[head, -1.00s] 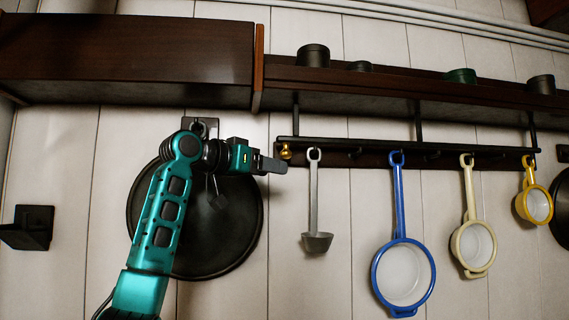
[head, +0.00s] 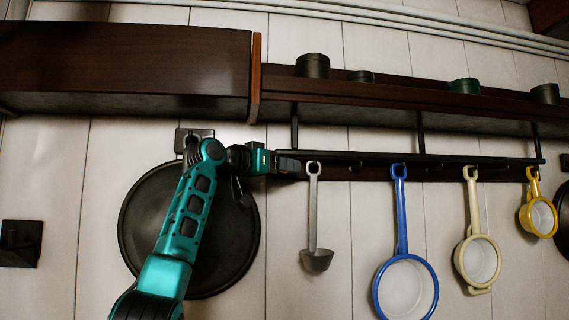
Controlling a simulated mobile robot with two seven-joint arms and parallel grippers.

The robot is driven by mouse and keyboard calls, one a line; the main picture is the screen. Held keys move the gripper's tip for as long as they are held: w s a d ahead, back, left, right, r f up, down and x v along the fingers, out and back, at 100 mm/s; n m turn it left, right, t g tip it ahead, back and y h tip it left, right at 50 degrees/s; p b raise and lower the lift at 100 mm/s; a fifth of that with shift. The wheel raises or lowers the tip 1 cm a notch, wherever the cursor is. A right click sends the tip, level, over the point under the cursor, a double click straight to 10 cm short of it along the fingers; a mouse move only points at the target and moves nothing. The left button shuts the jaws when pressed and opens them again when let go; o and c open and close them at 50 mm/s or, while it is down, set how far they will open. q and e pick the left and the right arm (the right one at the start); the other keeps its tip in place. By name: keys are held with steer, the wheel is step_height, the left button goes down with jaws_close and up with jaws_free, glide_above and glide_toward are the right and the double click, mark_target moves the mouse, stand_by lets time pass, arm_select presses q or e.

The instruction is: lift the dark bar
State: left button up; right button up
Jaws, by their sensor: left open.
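The dark bar (head: 430,158) is a long thin black rail, running nearly level below the wooden shelf, with a ladle and pans hanging along it. My left gripper (head: 292,164) reaches in from the left, in front of the bar's left end. Its dark jaws are open and point right, close to the ladle's hook. They overlap the bar in the picture; I cannot tell whether they touch it. The gripper hides the bar's left tip and the brass knob there. My right gripper is not in view.
A grey ladle (head: 313,215), a blue-rimmed pan (head: 400,220), a cream pan (head: 472,215) and a yellow cup (head: 533,185) hang from the bar. A wooden shelf (head: 380,92) with small pots is above. A large dark pan (head: 150,245) hangs behind my left arm.

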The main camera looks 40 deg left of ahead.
arm_select(q)
steer(key=shift+w, duration=0.55)
jaws_close()
